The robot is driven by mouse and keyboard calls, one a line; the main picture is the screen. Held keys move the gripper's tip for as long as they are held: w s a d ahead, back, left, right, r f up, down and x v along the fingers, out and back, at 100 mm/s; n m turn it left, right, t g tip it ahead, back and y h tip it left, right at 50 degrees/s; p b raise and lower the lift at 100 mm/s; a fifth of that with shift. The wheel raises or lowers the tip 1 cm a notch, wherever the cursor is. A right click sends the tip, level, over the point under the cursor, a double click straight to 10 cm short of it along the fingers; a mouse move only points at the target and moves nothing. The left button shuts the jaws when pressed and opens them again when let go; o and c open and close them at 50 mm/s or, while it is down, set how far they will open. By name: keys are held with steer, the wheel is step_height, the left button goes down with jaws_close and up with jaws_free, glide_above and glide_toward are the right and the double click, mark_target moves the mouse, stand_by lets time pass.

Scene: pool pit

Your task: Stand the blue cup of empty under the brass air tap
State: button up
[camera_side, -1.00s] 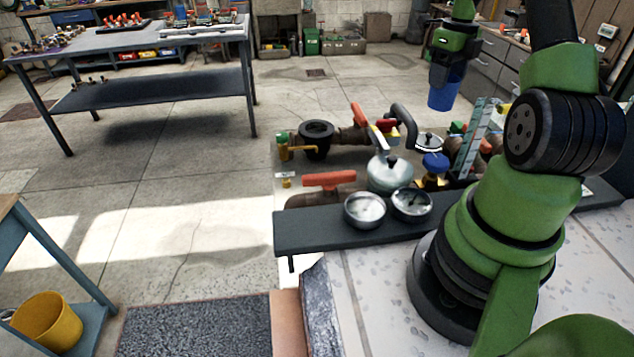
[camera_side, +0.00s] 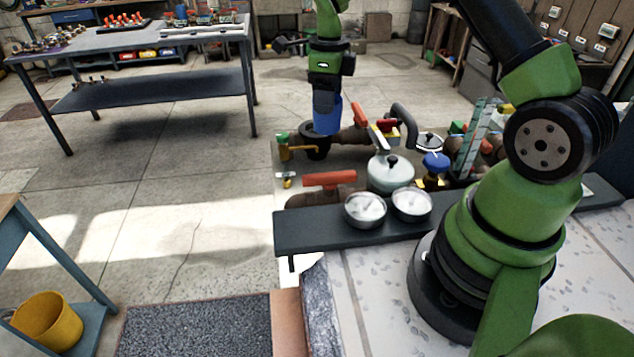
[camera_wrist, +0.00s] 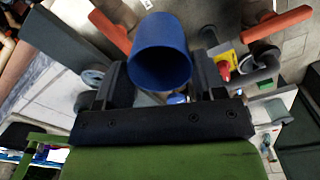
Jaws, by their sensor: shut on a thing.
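My gripper (camera_side: 326,88) is shut on the blue cup (camera_side: 328,117), which hangs below the fingers above the left part of the pipework. In the wrist view the cup (camera_wrist: 160,50) sits between the two dark fingers (camera_wrist: 160,82). I cannot tell whether anything is in it. I cannot tell for sure which is the air tap.
Two round gauges (camera_side: 365,208) stand in front.

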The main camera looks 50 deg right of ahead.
mark_target(317, 148)
step_height(317, 148, down, 17)
steer(key=shift+r, duration=0.1)
steer(key=shift+w+d, duration=0.25)
steer(key=shift+w, duration=0.4)
steer(key=shift+w+d, duration=0.3)
steer(key=shift+w, duration=0.3)
steer(key=shift+w+d, duration=0.25)
steer(key=shift+w, duration=0.4)
steer(key=shift+f, duration=0.5)
